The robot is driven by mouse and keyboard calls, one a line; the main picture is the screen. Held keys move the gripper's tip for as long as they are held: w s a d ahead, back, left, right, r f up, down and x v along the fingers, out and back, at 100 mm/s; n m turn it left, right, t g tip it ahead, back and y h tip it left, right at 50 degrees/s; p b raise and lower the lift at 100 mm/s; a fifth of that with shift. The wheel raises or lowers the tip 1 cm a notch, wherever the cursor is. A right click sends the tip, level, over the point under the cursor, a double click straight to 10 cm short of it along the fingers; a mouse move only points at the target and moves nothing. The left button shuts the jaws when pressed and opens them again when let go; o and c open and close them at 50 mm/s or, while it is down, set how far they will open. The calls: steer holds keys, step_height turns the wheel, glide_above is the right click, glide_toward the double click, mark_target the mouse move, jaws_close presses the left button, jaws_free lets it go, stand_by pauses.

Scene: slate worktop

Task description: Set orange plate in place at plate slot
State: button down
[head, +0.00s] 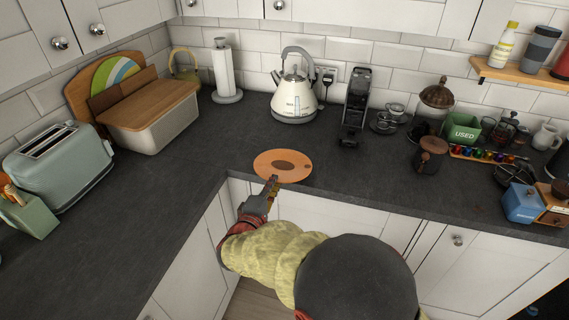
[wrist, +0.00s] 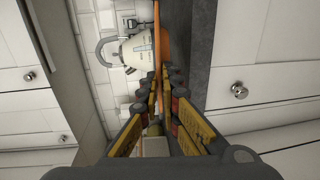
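The orange plate (head: 263,164), with a brown centre, shows flat at the front edge of the worktop, near the inner corner. In the wrist view the plate (wrist: 157,40) shows edge-on as a thin orange strip. My gripper (head: 272,182) is at the plate's near rim. In the wrist view its fingers (wrist: 158,92) are close together with the plate's edge between them. I cannot tell whether the plate touches the worktop or is just above it. I cannot make out a marked plate slot.
The dark worktop (head: 190,195) is clear left of the plate. A kettle (head: 295,98) and a black stand (head: 354,105) are behind it. Jars, a green box (head: 463,129) and pods are right.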

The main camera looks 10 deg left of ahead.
steer(key=s+r, duration=0.2)
steer(key=s, duration=0.4)
steer(key=shift+a, duration=0.2)
stand_by(0.6)
